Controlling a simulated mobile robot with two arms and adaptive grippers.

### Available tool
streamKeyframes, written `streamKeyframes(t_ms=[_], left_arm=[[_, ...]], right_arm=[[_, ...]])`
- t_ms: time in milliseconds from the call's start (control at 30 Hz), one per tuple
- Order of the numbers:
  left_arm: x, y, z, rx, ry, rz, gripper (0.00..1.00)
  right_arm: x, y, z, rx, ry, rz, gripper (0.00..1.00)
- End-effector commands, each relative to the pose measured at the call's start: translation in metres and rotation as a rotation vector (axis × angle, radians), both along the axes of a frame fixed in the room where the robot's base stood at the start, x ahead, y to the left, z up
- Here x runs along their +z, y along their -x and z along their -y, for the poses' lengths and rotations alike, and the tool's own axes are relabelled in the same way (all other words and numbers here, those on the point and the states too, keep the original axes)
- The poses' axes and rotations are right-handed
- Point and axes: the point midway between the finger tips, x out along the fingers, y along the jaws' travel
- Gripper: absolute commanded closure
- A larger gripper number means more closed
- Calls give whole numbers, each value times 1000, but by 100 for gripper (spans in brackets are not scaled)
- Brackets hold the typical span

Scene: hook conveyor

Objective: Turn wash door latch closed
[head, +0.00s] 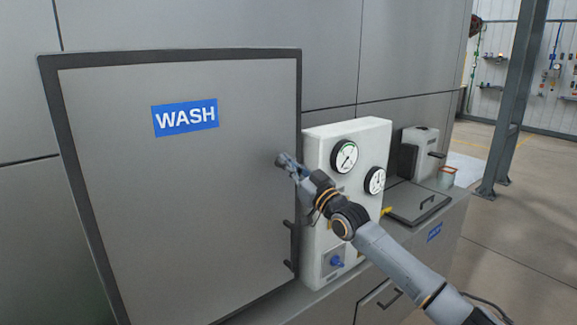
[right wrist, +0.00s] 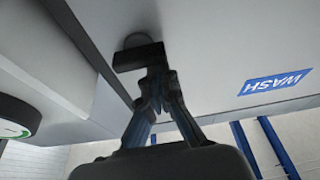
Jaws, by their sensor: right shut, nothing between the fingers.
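The grey wash door (head: 180,200) with a dark border and a blue WASH label (head: 185,118) fills the left of the head view. My right gripper (head: 286,163) is at the door's right edge, shut and empty. In the right wrist view, the black latch (right wrist: 138,57) is a bar on a round base against the door face (right wrist: 215,50). The shut fingertips (right wrist: 157,75) are right at the bar's end; I cannot tell whether they touch. In the head view the gripper largely hides the latch. My left gripper is out of view.
A dark handle (head: 289,245) is low on the door's right edge. A counter with a lidded hatch (head: 415,203) lies further right.

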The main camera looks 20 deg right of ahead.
Motion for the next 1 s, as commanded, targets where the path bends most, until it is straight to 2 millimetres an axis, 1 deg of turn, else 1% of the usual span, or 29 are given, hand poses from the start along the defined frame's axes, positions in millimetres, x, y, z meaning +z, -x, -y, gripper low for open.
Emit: streamKeyframes(t_ms=[267,400,533,667,1000], left_arm=[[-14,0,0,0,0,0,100],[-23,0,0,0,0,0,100],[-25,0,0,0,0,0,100],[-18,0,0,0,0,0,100],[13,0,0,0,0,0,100]], right_arm=[[-4,0,0,-2,71,25,100],[-5,0,0,-3,144,53,100],[-5,0,-1,-3,243,88,100],[-5,1,-1,-3,358,127,100],[-10,1,-2,-1,661,237,100]])
